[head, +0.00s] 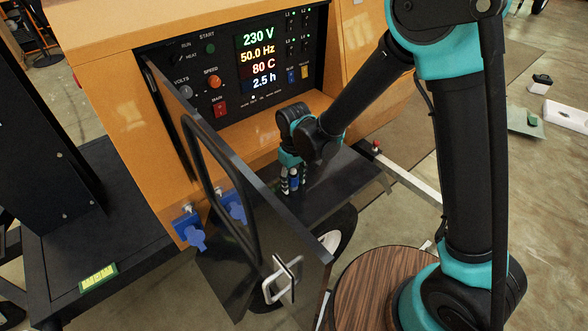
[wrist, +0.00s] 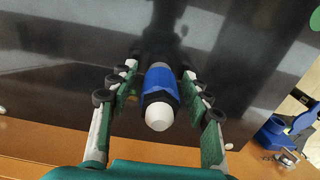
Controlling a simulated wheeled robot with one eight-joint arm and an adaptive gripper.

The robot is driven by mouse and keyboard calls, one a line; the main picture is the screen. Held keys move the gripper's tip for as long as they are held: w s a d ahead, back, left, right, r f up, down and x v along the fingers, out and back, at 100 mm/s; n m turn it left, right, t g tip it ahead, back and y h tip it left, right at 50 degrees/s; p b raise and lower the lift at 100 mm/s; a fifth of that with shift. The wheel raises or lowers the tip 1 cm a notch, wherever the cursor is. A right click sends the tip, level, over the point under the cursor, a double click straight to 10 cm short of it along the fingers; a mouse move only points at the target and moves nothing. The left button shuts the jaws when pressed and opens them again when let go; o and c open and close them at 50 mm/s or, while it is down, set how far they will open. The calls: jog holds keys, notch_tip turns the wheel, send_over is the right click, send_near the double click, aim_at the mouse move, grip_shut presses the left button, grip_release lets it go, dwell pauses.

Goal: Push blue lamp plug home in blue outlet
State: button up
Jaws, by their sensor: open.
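The blue lamp plug (wrist: 160,82), with a white tip and a grey far end, is between the fingers of my gripper (wrist: 160,72) in the wrist view. The fingers stand apart on both sides of it, with gaps visible. In the head view my gripper (head: 291,183) is low over the black shelf, and only a bit of blue shows between the fingers. A blue outlet (head: 184,222) with a hanging flap is on the orange cabinet's lower front. A blue outlet also shows at the right of the wrist view (wrist: 272,131).
A dark glossy door (head: 235,215) with a metal latch (head: 283,278) stands open between the outlet and my gripper. A second blue shape shows in it, seen through or reflected; I cannot tell which. The black shelf (head: 335,180) has bare room to the right.

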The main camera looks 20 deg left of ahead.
notch_tip(320, 180, up, 17)
jog(key=shift+d, duration=0.15)
dwell(0.4)
jog(key=shift+w+d, duration=0.1)
jog(key=w+d+f+m+t+y, duration=0.1)
jog(key=w+d+m, duration=0.25)
jog(key=d, duration=0.75)
jog(key=w+d+f+m, duration=0.15)
jog(key=w+d, duration=0.25)
jog(key=d, duration=0.6)
jog(key=s+d+f+m+t, duration=0.1)
jog(key=s+d+f+m, duration=0.1)
jog(key=d, duration=0.9)
jog(key=s+d+f+m+t+h, duration=0.1)
jog(key=s+d+m, duration=0.4)
jog(key=d, duration=0.7)
notch_tip(320, 180, down, 2)
jog(key=shift+f+m+t, duration=0.1)
jog(key=shift+m+t, duration=0.2)
jog(key=shift+t, duration=0.3)
jog(key=shift+w, duration=0.1)
